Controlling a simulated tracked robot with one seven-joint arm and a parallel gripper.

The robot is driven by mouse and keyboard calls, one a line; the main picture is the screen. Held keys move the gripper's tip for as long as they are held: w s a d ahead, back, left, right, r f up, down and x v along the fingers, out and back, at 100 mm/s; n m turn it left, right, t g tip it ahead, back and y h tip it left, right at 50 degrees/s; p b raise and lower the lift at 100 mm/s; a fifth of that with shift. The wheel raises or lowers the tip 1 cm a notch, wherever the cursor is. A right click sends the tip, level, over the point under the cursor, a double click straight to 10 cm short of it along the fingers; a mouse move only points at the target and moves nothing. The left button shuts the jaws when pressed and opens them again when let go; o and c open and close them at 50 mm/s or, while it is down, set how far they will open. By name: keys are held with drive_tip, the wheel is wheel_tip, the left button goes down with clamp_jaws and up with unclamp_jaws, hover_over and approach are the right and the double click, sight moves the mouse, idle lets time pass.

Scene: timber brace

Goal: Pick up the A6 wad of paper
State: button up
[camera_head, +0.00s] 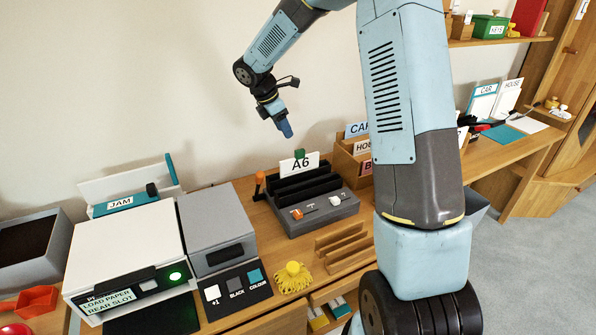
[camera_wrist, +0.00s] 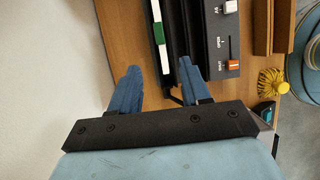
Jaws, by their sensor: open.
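The A6 wad of paper (camera_head: 311,162) is white with a black "A6" label and a green piece on its top edge. It stands upright at the back of a dark grey slotted device (camera_head: 325,213) on the wooden desk. In the wrist view the wad (camera_wrist: 163,59) shows edge-on from above as a narrow white strip with a green band. My gripper (camera_head: 283,130) is above and slightly left of the wad, pointing down. Its blue fingers (camera_wrist: 158,86) are apart and empty in the wrist view, with the wad's near end between and beyond them.
The device has an orange and a white knob in front, and an orange-topped lever (camera_head: 259,183) at its left. A white printer (camera_head: 125,245) and a grey box (camera_head: 216,228) stand left. A wooden file box (camera_head: 349,165) stands right. A yellow brush (camera_head: 293,278) lies in front.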

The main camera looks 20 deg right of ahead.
approach(300, 157)
drive_tip(key=x, duration=0.4)
drive_tip(key=shift+w+f, duration=0.3)
drive_tip(key=shift+w, duration=0.1)
drive_tip(key=shift+d+x, duration=0.1)
drive_tip(key=shift+x, duration=1.25)
drive_tip(key=shift+d+x, duration=0.15)
drive_tip(key=shift+x, duration=1.2)
drive_tip(key=shift+r, duration=0.15)
drive_tip(key=shift+c, duration=0.2)
clamp_jaws()
